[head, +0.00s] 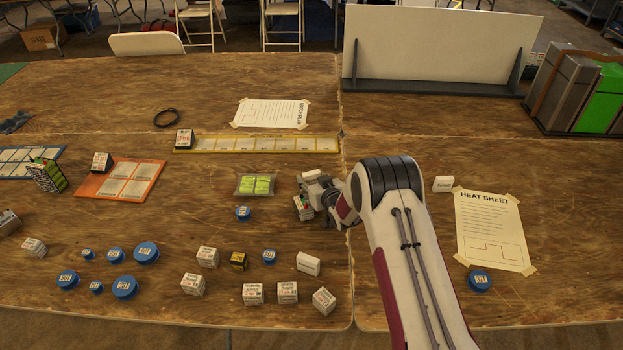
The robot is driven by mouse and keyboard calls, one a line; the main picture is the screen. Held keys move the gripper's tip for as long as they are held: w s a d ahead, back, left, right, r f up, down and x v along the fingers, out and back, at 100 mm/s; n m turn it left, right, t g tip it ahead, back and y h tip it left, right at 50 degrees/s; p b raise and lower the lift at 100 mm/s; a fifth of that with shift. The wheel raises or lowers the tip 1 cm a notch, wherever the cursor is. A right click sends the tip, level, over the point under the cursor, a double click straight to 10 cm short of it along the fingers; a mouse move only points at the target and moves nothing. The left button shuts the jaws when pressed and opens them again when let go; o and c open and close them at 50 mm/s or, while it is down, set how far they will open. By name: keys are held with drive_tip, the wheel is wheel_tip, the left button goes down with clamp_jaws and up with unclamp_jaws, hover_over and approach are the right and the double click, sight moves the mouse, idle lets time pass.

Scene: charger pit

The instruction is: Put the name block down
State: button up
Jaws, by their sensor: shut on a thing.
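My gripper (312,196) is in the middle of the table in the head view, reaching in from the right. It is shut on a small block (303,209) with a pale labelled face. The gripper partly covers this block, and its print is too small to read. I cannot tell whether its underside touches the table. Which of these bear names is too small to tell.
A yellow strip tray (190,151) lies behind the gripper, an orange tray (148,188) to the left. A clear pouch with yellow-green items (257,185) lies left of the gripper. Blue round discs (146,253) crowd the front left. Bare wood (385,138) shows behind my arm.

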sight(313, 179)
drive_tip(key=shift+s+f, duration=0.3)
drive_tip(key=shift+f, duration=0.4)
drive_tip(key=o, duration=0.8)
drive_tip(key=shift+o, duration=0.2)
drive_tip(key=shift+d, duration=0.1)
drive_tip(key=shift+r, duration=0.5)
drive_tip(key=shift+r+v, duration=0.15)
drive_tip(key=shift+v, duration=0.6)
drive_tip(key=shift+r+v, duration=0.15)
drive_tip(key=shift+v, duration=4.9)
drive_tip(key=shift+w+r, duration=0.1)
drive_tip(key=shift+r, duration=0.1)
